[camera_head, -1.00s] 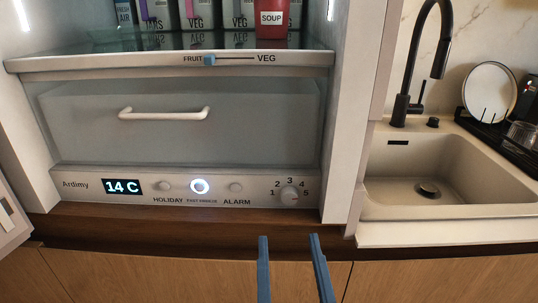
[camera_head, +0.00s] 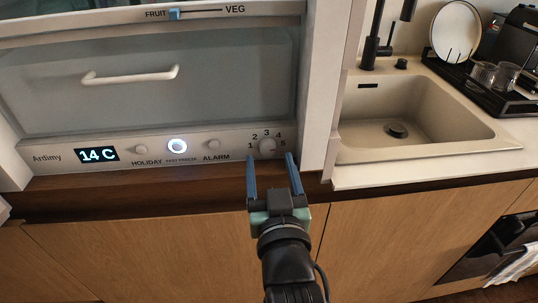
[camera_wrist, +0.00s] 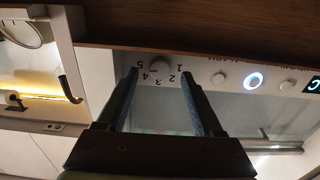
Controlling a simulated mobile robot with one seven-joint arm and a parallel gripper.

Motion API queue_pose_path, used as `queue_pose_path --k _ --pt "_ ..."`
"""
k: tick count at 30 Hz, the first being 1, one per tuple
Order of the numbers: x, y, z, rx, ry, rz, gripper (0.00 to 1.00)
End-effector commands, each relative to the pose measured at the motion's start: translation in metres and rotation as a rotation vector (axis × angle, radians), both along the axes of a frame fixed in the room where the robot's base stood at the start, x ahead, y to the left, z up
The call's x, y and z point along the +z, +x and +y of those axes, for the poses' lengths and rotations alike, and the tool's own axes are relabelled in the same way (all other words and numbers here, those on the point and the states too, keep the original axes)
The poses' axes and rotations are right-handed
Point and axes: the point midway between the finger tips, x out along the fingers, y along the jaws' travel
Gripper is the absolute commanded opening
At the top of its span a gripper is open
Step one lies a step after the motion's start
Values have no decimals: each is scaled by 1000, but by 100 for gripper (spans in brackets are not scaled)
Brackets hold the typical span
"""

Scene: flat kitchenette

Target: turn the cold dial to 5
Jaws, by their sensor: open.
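The cold dial (camera_head: 267,146) is a small round grey knob on the right of the fridge's control panel (camera_head: 62,171), with numbers 1 to 5 around it. Its pointer is too small to read surely. My gripper (camera_head: 269,157) is open and empty, its two blue fingers pointing at the dial, one towards each side of it. In the wrist view, which shows the panel upside down, the dial (camera_wrist: 160,65) appears between and just beyond the fingertips (camera_wrist: 159,74). I cannot tell whether they touch it. The display (camera_head: 97,155) reads 14 C.
The lit fast-freeze button (camera_head: 177,146) and the alarm button (camera_head: 213,144) sit left of the dial. A drawer handle (camera_head: 130,77) is above, a wooden ledge (camera_head: 140,190) below. The fridge's side wall (camera_head: 314,110) stands close right, then the sink (camera_head: 400,130).

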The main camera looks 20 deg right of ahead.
Motion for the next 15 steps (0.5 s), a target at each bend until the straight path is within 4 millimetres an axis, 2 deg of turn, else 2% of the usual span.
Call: queue_pose_path --k 6,15 --pt "0 20 -6 -1 0 -1 68" --pt "0 24 -7 -1 0 -1 68"
